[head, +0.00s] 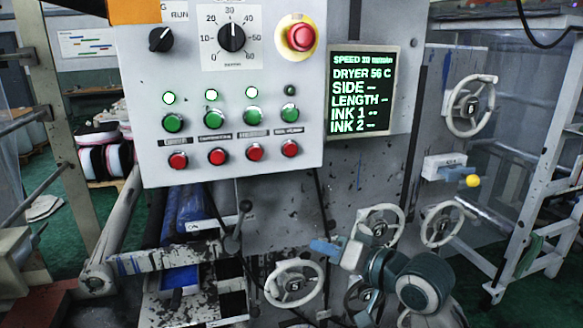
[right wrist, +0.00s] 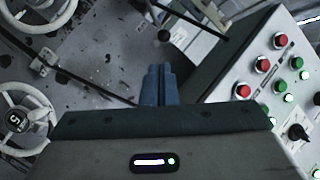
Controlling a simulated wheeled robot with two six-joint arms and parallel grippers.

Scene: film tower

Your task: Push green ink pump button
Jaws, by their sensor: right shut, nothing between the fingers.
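The white control panel (head: 222,172) carries a row of green buttons: far left (head: 173,122), second (head: 212,119), third (head: 253,115), far right (head: 290,112). The dark label strips under them are too small to read, so I cannot tell which is the ink pump. The lamps over the left three are lit; the lamp (head: 290,90) over the far right one is dark. My right gripper (head: 324,247) is shut and empty, below the panel's lower right corner and apart from it. Its blue fingers (right wrist: 158,84) show together in the right wrist view, with the panel (right wrist: 215,118) to the right. My left gripper is out of view.
Red buttons (head: 178,161) sit under the green ones. An emergency stop (head: 301,37) and a display (head: 361,92) are at the upper right. Handwheels (head: 295,283) and a black-knobbed lever (head: 238,225) stand below the panel. Space directly before the panel looks clear.

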